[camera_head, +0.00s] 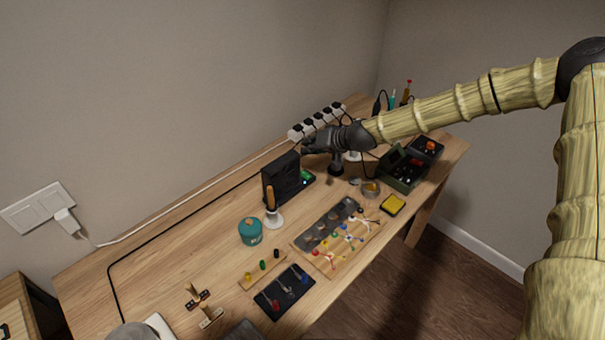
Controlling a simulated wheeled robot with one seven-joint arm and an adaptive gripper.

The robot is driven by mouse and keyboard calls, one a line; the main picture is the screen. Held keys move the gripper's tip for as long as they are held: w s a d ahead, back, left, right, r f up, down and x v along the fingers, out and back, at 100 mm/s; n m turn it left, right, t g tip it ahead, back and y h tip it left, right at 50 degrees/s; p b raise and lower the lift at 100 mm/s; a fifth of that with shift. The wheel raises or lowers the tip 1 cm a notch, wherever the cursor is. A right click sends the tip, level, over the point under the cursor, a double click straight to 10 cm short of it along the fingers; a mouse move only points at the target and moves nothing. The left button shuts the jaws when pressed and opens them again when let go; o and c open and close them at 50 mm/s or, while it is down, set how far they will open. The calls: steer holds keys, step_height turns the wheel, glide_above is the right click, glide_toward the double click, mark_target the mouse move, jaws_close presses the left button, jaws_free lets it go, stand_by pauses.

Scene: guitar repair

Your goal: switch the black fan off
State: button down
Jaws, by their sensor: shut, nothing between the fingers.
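The black fan (281,181) is a dark upright box on the wooden table, left of the picture's middle. My gripper (305,151) comes in from the right, just above and behind the fan's upper right corner. Its fingers are shut and hold nothing that I can see. They look close to the fan's top edge, but I cannot tell whether they touch it. A switch on the fan is too small or hidden to make out.
A white power strip (318,121) with black plugs lies behind my gripper. A soldering iron stand (273,218) is in front of the fan, beside a teal pot (251,231). A wired board (341,243) and a dark green toolbox (403,169) are to the right.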

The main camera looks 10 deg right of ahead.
steer(key=b, duration=0.3)
glide_above(306, 172)
step_height(306, 172, down, 6)
steer(key=shift+f, duration=0.1)
steer(key=shift+w+f+b, duration=0.15)
steer(key=shift+f+b, duration=0.5)
steer(key=shift+b, duration=0.15)
steer(key=shift+a+f+b, duration=0.1)
steer(key=shift+f+b, duration=0.65)
steer(key=shift+b, duration=0.15)
stand_by(1.3)
steer(key=shift+r, duration=0.15)
steer(key=shift+r+p, duration=0.35)
steer(key=shift+r, duration=0.3)
steer(key=shift+r, duration=0.1)
steer(key=shift+s+d+r+p, duration=0.2)
steer(key=shift+r+p, duration=0.5)
steer(key=shift+r, duration=0.5)
steer(key=shift+s+d+r+p, duration=0.15)
steer(key=shift+r+p, duration=0.55)
steer(key=shift+r, duration=0.5)
steer(key=shift+a, duration=0.1)
